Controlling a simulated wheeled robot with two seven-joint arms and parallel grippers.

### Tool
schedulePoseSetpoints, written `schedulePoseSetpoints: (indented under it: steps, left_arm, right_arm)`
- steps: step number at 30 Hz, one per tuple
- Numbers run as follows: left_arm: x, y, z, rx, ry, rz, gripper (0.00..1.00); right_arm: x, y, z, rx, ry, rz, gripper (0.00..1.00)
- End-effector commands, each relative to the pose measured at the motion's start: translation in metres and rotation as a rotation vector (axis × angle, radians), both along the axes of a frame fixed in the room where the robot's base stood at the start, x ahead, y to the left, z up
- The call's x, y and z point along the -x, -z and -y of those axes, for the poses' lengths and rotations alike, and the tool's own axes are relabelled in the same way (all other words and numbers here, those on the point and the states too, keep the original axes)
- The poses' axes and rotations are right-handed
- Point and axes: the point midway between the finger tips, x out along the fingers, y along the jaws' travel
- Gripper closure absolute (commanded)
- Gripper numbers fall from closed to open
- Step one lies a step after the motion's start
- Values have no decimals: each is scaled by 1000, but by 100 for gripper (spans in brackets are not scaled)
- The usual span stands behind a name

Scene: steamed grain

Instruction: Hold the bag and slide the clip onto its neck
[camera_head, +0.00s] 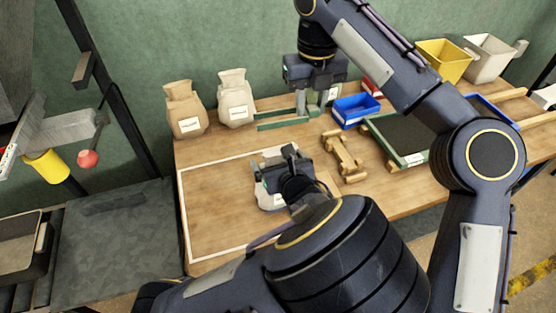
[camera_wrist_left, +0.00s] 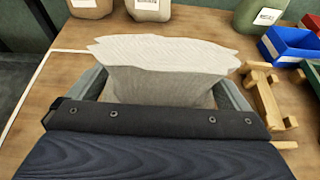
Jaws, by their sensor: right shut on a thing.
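The cream bag (camera_head: 270,200) stands upright on the table inside a white-lined area. In the left wrist view its flared top (camera_wrist_left: 165,52) rises between the two fingers of my left gripper (camera_wrist_left: 160,98). The fingers lie against both sides of its neck. In the head view my left gripper (camera_head: 285,165) covers much of the bag. My right gripper (camera_head: 312,103) is shut on the green clip (camera_head: 283,122), behind the bag. The clip's two long arms point left, with a gap between them. The clip does not show in the left wrist view.
A tan bag (camera_head: 185,120) and a pale bag (camera_head: 235,110) stand at the back wall. A green labelled bag (camera_wrist_left: 262,14) stands farther right. A wooden stand (camera_head: 343,158), a blue bin (camera_head: 356,118) and a green-rimmed tray (camera_head: 412,160) lie right. The lined area's left is clear.

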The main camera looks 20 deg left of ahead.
Motion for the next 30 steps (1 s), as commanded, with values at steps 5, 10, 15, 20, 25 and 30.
schedulePoseSetpoints:
  steps: [5,10,15,20,25,30]
  left_arm:
    - [0,0,0,0,0,0,25]
    - [0,0,0,0,0,0,47]
    - [0,0,0,0,0,0,8]
    - [0,0,0,0,0,0,0]
    - [2,-1,2,1,1,1,0]
    - [18,-9,13,6,4,3,0]
  right_arm:
    - [0,0,0,0,0,0,100]
    - [0,0,0,0,0,0,100]
    - [0,0,0,0,0,0,100]
    - [0,0,0,0,0,0,100]
    - [0,0,0,0,0,0,100]
    - [0,0,0,0,0,0,100]
